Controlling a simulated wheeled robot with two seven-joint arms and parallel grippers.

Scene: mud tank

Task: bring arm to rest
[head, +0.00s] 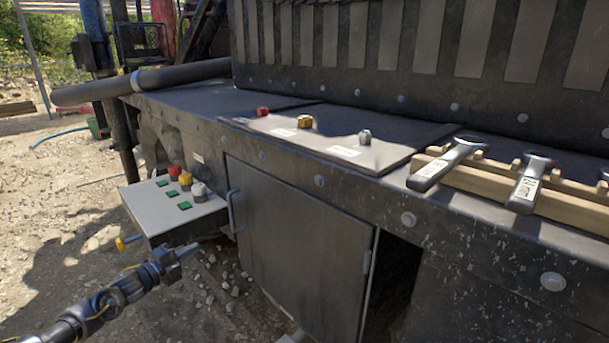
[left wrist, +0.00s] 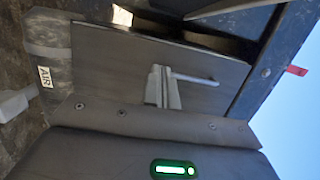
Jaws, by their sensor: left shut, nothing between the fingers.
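My left gripper (head: 190,252) comes in from the lower left in the head view. It is shut and empty, over the gravel just below the grey control box (head: 160,222). The cabinet door (head: 290,250) with its handle (head: 232,211) is to the right of the fingertips. In the left wrist view the closed fingers (left wrist: 163,86) point at a dark panel (left wrist: 110,62), with a bar-shaped handle (left wrist: 195,79) beside them. I cannot tell the exact gap between fingers and panel. My right gripper is not in view.
The control box carries red, yellow and white knobs and green labels. The dark tank ledge (head: 330,190) has several coloured knobs and a wooden rack (head: 565,208) holding wrenches (head: 449,163). A dark opening (head: 398,285) is right of the door. Open gravel (head: 60,230) lies left.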

